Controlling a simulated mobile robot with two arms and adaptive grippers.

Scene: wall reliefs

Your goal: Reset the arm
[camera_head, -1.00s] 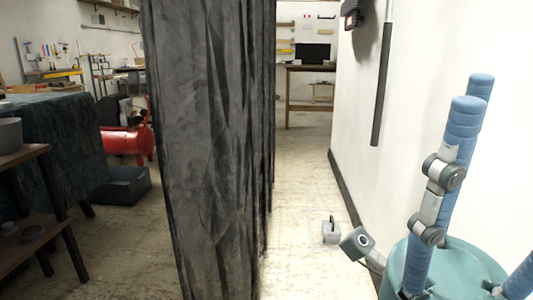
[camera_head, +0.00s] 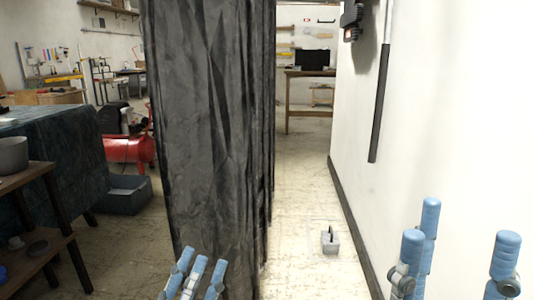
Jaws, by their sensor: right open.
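My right gripper (camera_head: 460,250) shows at the lower right in front of the white wall. Its blue fingers point up, with two at the left and one at the right and a wide empty gap between them. My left gripper (camera_head: 198,275) shows small at the bottom, in front of the dark curtain. Its blue fingers point up, close together, with nothing seen between them. The bases of both grippers are below the picture edge, and the arms are hidden.
The dark curtain (camera_head: 210,130) hangs left of centre. The white wall (camera_head: 450,120) is on the right. A shelf table (camera_head: 35,175) stands at the left.

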